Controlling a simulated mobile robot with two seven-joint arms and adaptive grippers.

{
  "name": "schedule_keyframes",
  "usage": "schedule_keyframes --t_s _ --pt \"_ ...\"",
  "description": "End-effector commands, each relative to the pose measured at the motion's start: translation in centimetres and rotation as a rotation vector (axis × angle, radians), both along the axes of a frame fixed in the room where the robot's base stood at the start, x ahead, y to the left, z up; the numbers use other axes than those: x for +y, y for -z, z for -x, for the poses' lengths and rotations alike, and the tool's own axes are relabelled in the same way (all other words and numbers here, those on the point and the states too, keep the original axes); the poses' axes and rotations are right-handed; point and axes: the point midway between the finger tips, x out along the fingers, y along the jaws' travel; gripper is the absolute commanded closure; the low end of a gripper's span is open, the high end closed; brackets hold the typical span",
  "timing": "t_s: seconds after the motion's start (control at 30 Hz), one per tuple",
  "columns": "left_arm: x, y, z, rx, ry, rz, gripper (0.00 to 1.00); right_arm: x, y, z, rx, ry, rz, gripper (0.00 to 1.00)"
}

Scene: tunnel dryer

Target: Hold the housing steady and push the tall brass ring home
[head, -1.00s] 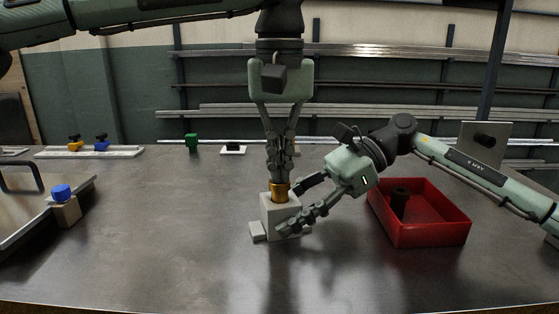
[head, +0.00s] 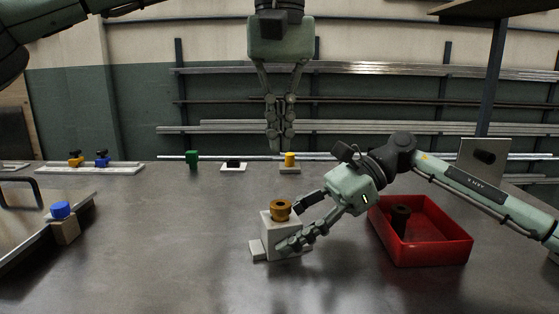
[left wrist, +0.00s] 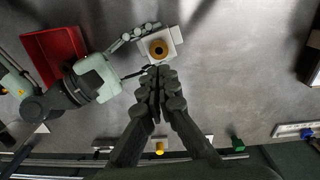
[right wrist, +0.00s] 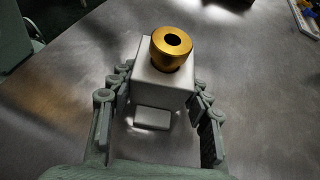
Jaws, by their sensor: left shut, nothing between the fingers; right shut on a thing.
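The pale block housing (head: 283,243) stands upright on the table in the head view. The brass ring (head: 281,209) sits upright on its top and stands proud of it, with its dark bore facing up. Both show in the right wrist view: ring (right wrist: 171,52), housing (right wrist: 163,88). My right gripper (head: 294,224) is shut on the housing, with fingers on two opposite sides. My left gripper (head: 281,140) is shut and empty, pointing down above the ring and apart from it. The left wrist view also shows the ring (left wrist: 158,48) beyond my closed left fingers (left wrist: 160,75). The ring's lower part is hidden inside the housing.
A red bin (head: 432,245) with a dark cylinder (head: 400,217) stands right of the housing. A block with a blue knob (head: 61,210) is at left. Small green (head: 192,159), black (head: 234,165) and yellow (head: 290,160) parts line the back edge. The table's front is clear.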

Motion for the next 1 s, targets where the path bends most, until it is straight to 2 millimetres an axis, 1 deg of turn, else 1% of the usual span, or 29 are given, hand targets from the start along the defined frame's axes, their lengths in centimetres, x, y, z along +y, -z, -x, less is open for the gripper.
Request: schedule_keyframes --t_s 0.03,0.1,0.2,0.3,0.43,0.7,0.73,0.9,1.0 --pt "-0.1 -1.2 0.0 -0.001 0.0 0.002 1.0 0.0 0.0 0.0 0.0 0.001 0.0 0.77" --pt "-0.1 -2.7 0.0 -0.002 -0.002 0.002 1.0 0.0 0.0 0.0 0.0 0.001 0.0 0.77" --pt "-0.1 -4.5 0.0 -0.001 -0.001 0.002 1.0 0.0 0.0 0.0 -0.001 0.0 0.0 0.77" --pt "0.0 -5.7 0.0 -0.001 -0.001 0.0 1.0 0.0 0.0 0.0 -0.001 0.0 0.0 0.77" --pt "0.0 -6.6 0.0 0.0 -0.001 0.0 1.0 0.0 0.0 0.0 0.0 0.001 0.0 0.77" --pt "0.0 -6.7 0.0 0.001 0.0 0.0 1.0 0.0 0.0 0.0 -0.001 0.0 0.0 0.77" --pt "0.0 -6.7 0.0 0.001 0.0 0.0 1.0 0.0 0.0 0.0 -0.001 0.0 0.0 0.5" --pt "0.0 -6.7 0.0 0.0 0.0 0.0 1.0 0.0 0.0 0.0 0.0 0.0 0.0 0.29" --pt "0.0 -6.7 0.0 0.0 0.0 0.0 1.0 0.0 0.0 0.0 0.0 0.0 0.0 0.28"
